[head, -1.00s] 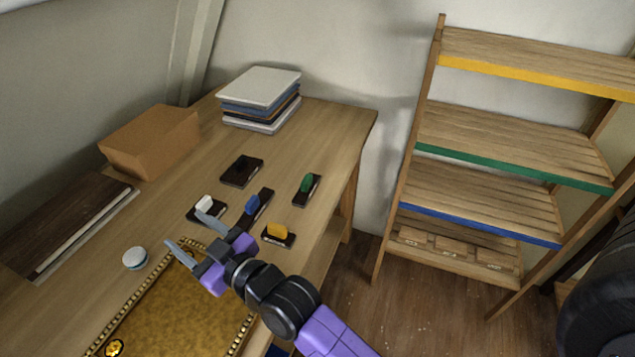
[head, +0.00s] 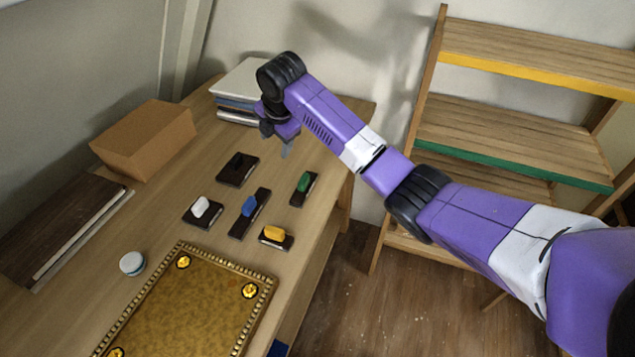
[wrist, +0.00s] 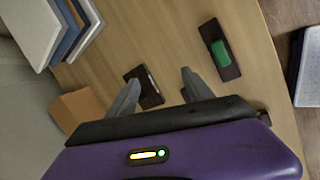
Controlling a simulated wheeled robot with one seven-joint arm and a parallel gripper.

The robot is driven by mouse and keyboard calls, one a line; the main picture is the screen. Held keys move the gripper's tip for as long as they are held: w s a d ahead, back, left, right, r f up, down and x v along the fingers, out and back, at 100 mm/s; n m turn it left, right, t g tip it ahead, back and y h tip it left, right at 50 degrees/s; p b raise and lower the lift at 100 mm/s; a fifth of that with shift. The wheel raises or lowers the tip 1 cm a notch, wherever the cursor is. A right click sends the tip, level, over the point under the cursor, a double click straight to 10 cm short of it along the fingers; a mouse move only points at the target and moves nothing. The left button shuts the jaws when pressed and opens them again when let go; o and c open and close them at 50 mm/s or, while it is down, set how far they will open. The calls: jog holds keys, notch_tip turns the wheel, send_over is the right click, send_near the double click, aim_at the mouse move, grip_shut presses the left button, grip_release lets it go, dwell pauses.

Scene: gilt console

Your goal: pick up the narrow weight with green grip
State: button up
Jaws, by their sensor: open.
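The narrow weight with green grip (head: 304,184) lies on the desk near its right edge, a dark slim base with a green grip on top. In the wrist view its green grip (wrist: 221,54) shows at upper right, beyond the right fingertip and apart from it. My gripper (head: 277,140) is raised above the far part of the desk, up and left of the green weight in the head view. It also shows in the wrist view (wrist: 160,84), with its two fingers spread and nothing between them held.
Nearby are weights with black (head: 238,162), white (head: 201,208), blue (head: 249,208) and yellow (head: 275,235) grips. A book stack (head: 232,92) stands behind my gripper. A cardboard box (head: 146,140), a gilt panel (head: 190,310) and a white round object (head: 132,263) lie leftward and nearer.

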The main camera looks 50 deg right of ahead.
aim_at(304, 178)
jog(key=s+f+n+g, duration=0.1)
jog(key=s, duration=0.1)
jog(key=s+f+n+g, duration=0.1)
jog(key=s, duration=0.2)
jog(key=s+f+n+g, duration=0.1)
jog(key=s, duration=0.1)
jog(key=shift+s+d+f+g+y, duration=0.2)
jog(key=shift+d+f+g+y, duration=0.05)
jog(key=shift+d+g+y, duration=0.05)
jog(key=shift+s+n, duration=0.25)
jog(key=shift+n, duration=0.15)
jog(key=shift+d+f+p, duration=0.15)
jog(key=shift+f+p, duration=0.1)
jog(key=shift+f, duration=1.05)
jog(key=shift+d+f+p, duration=0.2)
jog(key=shift+f+p, duration=0.1)
jog(key=shift+f, duration=1)
jog(key=shift+d+f+p, duration=0.15)
jog(key=shift+f+p, duration=0.1)
jog(key=shift+f, duration=1.05)
jog(key=shift+c, duration=0.4)
grip_shut()
